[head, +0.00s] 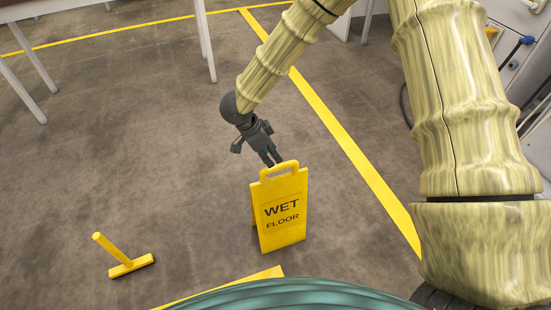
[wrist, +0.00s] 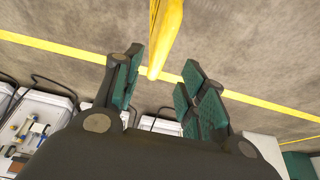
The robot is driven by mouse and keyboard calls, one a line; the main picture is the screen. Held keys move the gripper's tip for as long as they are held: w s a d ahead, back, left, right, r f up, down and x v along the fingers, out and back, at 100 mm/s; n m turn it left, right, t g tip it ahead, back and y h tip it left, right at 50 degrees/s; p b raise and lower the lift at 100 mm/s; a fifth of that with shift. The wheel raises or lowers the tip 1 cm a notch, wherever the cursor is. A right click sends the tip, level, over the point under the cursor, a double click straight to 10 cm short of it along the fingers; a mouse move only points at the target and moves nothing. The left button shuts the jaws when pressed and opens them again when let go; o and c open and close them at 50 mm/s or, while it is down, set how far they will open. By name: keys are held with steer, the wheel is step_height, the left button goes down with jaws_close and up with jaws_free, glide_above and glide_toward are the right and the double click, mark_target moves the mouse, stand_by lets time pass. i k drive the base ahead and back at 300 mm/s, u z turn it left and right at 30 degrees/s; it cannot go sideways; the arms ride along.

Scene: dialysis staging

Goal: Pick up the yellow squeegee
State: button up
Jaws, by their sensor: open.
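The yellow squeegee (head: 131,266) stands on the floor at the lower left of the head view, its head down and its handle leaning up to the left. My gripper (head: 272,161) is well to its right, pointing down near the top of a yellow wet floor sign (head: 282,212). In the wrist view my gripper (wrist: 162,68) is open, its green-padded fingers apart. A yellow piece that looks like the sign (wrist: 167,35) shows just beyond and between the fingertips; I cannot tell whether they touch. The squeegee is not seen in the wrist view.
Yellow tape lines (head: 340,130) cross the grey floor. White table legs (head: 205,40) stand at the upper left, and equipment (head: 520,60) lines the right edge. The floor between the squeegee and the sign is clear.

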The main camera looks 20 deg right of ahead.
mark_target(129, 266)
steer(key=u, duration=1.1)
